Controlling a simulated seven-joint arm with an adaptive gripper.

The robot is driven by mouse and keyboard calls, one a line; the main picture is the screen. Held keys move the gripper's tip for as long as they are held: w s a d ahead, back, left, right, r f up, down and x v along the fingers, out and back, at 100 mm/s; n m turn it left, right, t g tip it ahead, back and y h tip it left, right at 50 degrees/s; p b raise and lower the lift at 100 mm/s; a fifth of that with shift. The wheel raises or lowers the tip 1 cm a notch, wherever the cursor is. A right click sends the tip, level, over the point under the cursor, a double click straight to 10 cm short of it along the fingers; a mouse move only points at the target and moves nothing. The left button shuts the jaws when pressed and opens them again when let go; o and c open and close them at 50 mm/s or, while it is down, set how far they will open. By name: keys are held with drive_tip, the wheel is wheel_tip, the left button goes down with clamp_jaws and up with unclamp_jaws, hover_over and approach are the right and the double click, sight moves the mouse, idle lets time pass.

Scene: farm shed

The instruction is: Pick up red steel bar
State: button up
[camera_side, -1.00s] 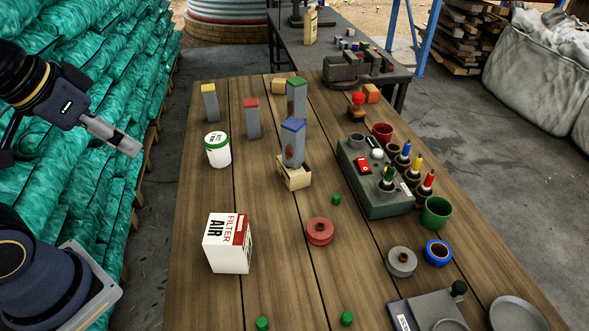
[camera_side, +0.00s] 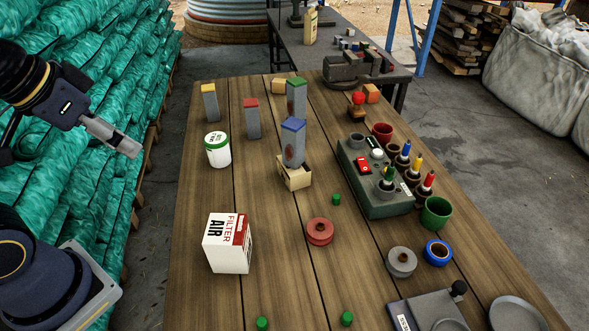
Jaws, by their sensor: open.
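The red steel bar (camera_side: 252,119) is a grey upright block with a red top. It stands on the wooden table (camera_side: 200,290) toward the back left. My gripper (camera_side: 136,150) is at the left, above the gap beside the table's left edge, well apart from the bar. It is open and nothing shows in it. Similar grey bars stand nearby: a yellow-topped one (camera_side: 210,103) to the left, a green-topped one (camera_side: 297,100) to the right, and a blue-topped one (camera_side: 292,145) on a small wooden block (camera_side: 294,177).
A white jar with a green lid (camera_side: 217,150) stands just in front of the red bar, to its left. An air filter box (camera_side: 228,243) is nearer the front. A green holder (camera_side: 372,185) with coloured-tipped tools is at the right.

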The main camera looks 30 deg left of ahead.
drive_tip(key=w+a+r+m+y, duration=0.2)
drive_tip(key=w+a+r+m, duration=0.1)
drive_tip(key=w+r+m, duration=1.15)
drive_tip(key=m+g+y, duration=0.1)
drive_tip(key=m+g, duration=0.1)
drive_tip(key=m, duration=1)
hover_over(250, 103)
drive_tip(key=s+d, duration=0.3)
drive_tip(key=d, duration=0.1)
wheel_tip(250, 103, down, 18)
drive_tip(key=shift+g, duration=0.3)
drive_tip(key=x, duration=1)
drive_tip(key=shift+a+f, duration=0.2)
drive_tip(key=shift+a, duration=0.15)
drive_tip(key=shift+x, duration=3.15)
